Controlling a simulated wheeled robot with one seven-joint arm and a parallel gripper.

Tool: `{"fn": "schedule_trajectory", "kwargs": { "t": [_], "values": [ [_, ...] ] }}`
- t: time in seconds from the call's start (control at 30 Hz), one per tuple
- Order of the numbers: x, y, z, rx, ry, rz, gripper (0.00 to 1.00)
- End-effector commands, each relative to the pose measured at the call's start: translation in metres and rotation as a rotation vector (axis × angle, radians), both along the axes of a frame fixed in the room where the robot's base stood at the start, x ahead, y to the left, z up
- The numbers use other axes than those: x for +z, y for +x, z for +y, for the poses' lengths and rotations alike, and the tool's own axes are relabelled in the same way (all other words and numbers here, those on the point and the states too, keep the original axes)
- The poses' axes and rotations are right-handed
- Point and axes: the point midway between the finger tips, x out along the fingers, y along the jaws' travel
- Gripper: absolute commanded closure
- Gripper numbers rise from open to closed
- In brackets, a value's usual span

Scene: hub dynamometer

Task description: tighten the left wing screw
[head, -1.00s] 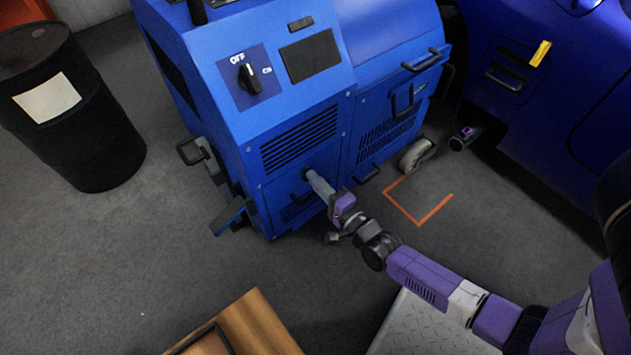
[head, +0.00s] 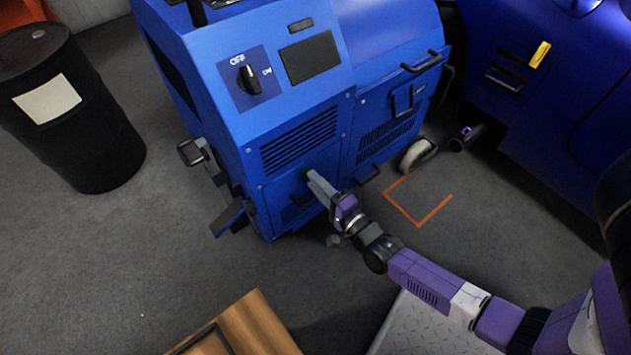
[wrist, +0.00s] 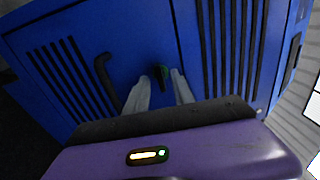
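A small dark wing screw (wrist: 160,74) with a greenish side sits on the blue lower panel of the machine, near a panel seam. In the wrist view my gripper (wrist: 162,80) has its two grey fingers apart, one on each side of the screw. Small gaps seem to show between the fingers and the screw. In the head view my gripper (head: 313,176) reaches the lower front panel below the left vent, and its fingers mostly hide the screw. I cannot tell which of the wing screws this is.
The blue machine (head: 300,110) carries an OFF/ON knob (head: 248,79). A black handle (wrist: 105,70) stands out left of the fingers. A black drum (head: 95,130) is at the left, a wooden piece (head: 258,325) at the front.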

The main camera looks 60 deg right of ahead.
Motion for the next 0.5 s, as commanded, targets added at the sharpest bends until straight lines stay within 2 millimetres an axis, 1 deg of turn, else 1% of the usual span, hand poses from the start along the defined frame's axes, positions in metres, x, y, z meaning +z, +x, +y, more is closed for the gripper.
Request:
{"fn": "schedule_trajectory", "kwargs": {
  "t": [0.3,0.4,0.5],
  "values": [
    [0.001,-0.049,0.013,-0.002,0.0,0.004,0.7],
    [0.001,-0.061,0.016,-0.001,0.0,0.003,0.7],
    [0.0,-0.068,0.018,-0.002,0.001,0.002,0.7]
  ]
}}
